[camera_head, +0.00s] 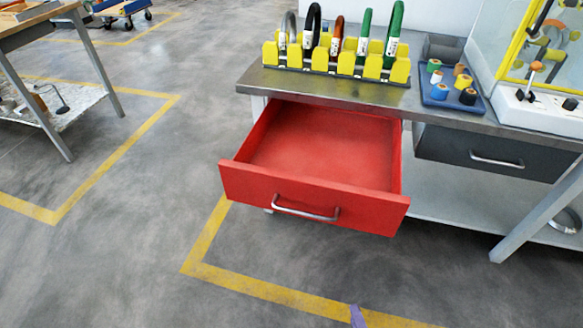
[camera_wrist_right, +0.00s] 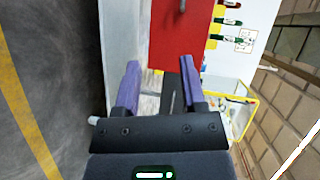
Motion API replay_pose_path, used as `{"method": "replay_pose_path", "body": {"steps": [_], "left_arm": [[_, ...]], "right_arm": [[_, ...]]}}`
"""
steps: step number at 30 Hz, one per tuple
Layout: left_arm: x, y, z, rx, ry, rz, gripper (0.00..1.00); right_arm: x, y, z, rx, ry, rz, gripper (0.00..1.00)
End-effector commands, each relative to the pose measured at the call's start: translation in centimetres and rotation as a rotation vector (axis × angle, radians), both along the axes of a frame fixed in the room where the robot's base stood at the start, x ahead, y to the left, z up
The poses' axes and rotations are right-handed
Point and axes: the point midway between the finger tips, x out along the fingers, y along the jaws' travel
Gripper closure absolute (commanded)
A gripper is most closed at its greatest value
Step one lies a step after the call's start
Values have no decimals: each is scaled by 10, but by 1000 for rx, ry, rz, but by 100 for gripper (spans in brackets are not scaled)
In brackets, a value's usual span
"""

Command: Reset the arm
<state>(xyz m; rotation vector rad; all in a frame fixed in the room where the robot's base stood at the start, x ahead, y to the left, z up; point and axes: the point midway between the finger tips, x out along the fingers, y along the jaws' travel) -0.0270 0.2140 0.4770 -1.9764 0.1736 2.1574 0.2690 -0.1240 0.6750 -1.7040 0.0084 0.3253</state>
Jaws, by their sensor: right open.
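My right gripper (camera_wrist_right: 160,82) shows in the right wrist view with its two purple fingers apart and nothing between them. In the head view only a small purple tip of it (camera_head: 357,316) shows at the bottom edge, in front of and below the red drawer (camera_head: 310,199). The drawer is pulled out and looks empty. Its red front also shows beyond the fingers in the right wrist view (camera_wrist_right: 183,40), and the gripper appears apart from it. My left gripper is not in view.
The workbench (camera_head: 430,110) carries a yellow rack (camera_head: 335,62) of coloured coils and a blue tray (camera_head: 452,90) of tape rolls. A dark drawer (camera_head: 495,155) is shut at the right. A table leg (camera_head: 540,215) stands below.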

Motion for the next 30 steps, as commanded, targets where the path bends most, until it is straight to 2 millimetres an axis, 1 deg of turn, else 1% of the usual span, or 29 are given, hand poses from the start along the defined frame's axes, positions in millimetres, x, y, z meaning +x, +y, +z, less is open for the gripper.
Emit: {"method": "replay_pose_path", "body": {"steps": [5,10,11,12,14,15,17,18,20,21,23,24,26,27,28,29,30], "left_arm": [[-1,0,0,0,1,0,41],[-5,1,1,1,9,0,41],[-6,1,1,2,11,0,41],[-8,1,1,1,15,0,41],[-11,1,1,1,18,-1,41],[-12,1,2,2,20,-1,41],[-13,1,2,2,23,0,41],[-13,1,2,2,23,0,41],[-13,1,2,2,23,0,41],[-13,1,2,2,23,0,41],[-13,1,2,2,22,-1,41],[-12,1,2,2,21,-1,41],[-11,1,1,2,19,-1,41],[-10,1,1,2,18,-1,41],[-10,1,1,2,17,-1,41],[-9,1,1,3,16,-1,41],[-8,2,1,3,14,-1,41]], "right_arm": [[-1,-50,-2,-163,0,82,47],[3,-109,6,-358,0,180,47],[-1,-116,-3,-413,31,191,47],[-9,-126,-19,-503,86,207,47],[-21,-143,-39,-641,164,243,47],[-31,-155,-52,-735,220,274,47],[-48,-175,-71,-876,314,329,47],[-62,-190,-84,-970,383,373,47],[-86,-214,-100,-1113,495,455,47],[-105,-232,-110,-1208,580,522,47],[-138,-260,-122,-1347,720,648,47],[-164,-280,-127,-1432,822,749,47],[-208,-310,-130,-1540,990,935,47],[-239,-329,-127,-1593,1108,1083,47],[-264,-343,-122,-1617,1196,1204,47],[-280,-335,-127,-1600,1226,1284,47],[-283,-289,-148,-1522,1167,1276,47]]}}
